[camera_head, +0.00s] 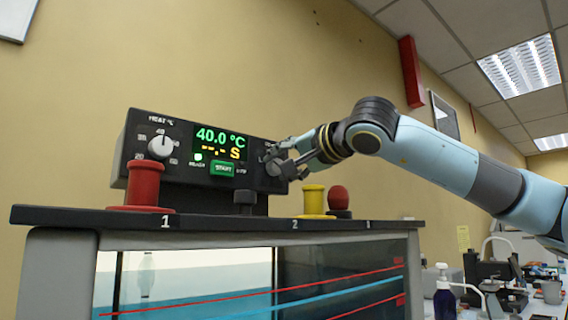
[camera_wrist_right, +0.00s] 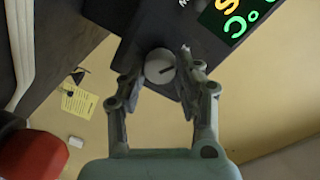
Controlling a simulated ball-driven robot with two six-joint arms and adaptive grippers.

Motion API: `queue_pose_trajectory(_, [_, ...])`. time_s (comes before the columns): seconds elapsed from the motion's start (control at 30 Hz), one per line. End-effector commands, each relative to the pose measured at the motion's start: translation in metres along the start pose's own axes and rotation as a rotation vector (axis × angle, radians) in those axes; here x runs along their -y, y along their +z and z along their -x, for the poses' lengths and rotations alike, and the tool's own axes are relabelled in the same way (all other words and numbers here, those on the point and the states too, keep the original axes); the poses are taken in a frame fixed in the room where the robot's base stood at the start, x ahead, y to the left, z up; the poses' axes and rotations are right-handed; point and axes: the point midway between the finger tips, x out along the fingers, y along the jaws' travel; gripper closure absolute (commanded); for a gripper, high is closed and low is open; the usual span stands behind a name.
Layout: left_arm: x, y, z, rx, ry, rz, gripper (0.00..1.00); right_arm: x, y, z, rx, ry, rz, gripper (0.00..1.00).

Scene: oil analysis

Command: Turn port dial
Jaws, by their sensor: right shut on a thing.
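The control box (camera_head: 190,138) stands on top of a dark bath lid. Its display (camera_head: 219,142) reads 40.0 °C in green with a yellow line ending in S. A light round dial (camera_wrist_right: 160,66), taken as the port dial, sits at the box's right end, its dark mark pointing right in the right wrist view. My right gripper (camera_head: 281,163) reaches it from the right and is shut on it, one finger on each side; the fingers hide most of the dial in the head view. My left gripper is not in view.
On the lid (camera_head: 80,215) stand a red stopper (camera_head: 145,185), a yellow one (camera_head: 314,201) and a red-topped knob (camera_head: 338,199), close below my right gripper. A cluttered bench is at right.

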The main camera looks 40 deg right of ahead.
Motion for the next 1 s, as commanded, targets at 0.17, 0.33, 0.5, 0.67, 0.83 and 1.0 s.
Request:
queue_pose_trajectory(0.17, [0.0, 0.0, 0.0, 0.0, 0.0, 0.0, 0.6, -0.002, 0.003, 0.0, 0.006, 0.004, 0.0, 1.0])
queue_pose_trajectory(0.33, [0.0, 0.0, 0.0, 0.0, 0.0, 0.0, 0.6, -0.002, 0.003, 0.0, 0.006, 0.005, 0.0, 0.64])
queue_pose_trajectory(0.5, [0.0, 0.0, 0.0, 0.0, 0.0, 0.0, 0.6, -0.001, 0.002, 0.0, 0.004, 0.003, -0.001, 0.44])
queue_pose_trajectory(0.67, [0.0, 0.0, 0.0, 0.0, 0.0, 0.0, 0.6, -0.001, 0.001, 0.0, 0.003, 0.002, -0.001, 0.44])
queue_pose_trajectory(0.83, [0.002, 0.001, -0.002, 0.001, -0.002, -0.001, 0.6, -0.001, 0.001, 0.0, 0.004, 0.001, -0.037, 0.44])
queue_pose_trajectory(1.0, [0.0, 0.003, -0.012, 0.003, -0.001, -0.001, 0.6, -0.003, 0.001, 0.0, 0.018, -0.001, -0.242, 0.44])
